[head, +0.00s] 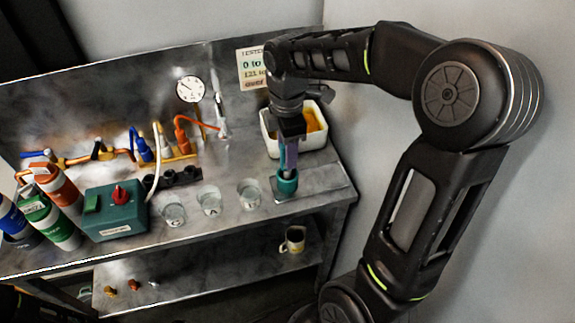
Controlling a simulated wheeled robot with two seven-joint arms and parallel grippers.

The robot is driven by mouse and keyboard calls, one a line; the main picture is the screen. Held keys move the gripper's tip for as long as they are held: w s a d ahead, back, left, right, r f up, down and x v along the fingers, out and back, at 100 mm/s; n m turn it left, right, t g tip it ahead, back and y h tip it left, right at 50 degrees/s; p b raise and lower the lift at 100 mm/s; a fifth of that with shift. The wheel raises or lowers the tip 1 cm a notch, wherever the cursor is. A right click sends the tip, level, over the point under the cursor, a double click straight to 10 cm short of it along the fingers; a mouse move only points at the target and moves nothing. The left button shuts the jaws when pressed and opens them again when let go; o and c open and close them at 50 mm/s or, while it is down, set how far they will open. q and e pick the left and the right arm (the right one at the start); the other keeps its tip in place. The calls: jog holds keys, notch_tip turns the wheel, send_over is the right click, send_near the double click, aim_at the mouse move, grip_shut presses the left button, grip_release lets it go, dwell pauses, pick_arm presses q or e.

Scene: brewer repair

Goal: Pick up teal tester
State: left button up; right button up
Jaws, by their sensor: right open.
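The teal tester (287,184) is a small teal, rounded piece near the right end of the metal bench, on a flat grey plate (318,186). My right gripper (289,168) points down from above, directly over the tester. Its fingers reach down to the tester's top and hide part of it. The jaws are open; whether they touch the tester cannot be told. My left gripper is not in view.
A white bin (316,142) with orange contents stands behind my right gripper. Several glass cups, including one marked A (211,203), stand to the left. A green box (116,212) with a red knob and several bottles are further left. A mug (293,239) sits on the lower shelf.

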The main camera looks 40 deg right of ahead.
notch_tip(320, 180, down, 3)
jog(key=shift+f, duration=0.15)
jog(key=shift+c, duration=0.5)
grip_shut()
dwell(0.5)
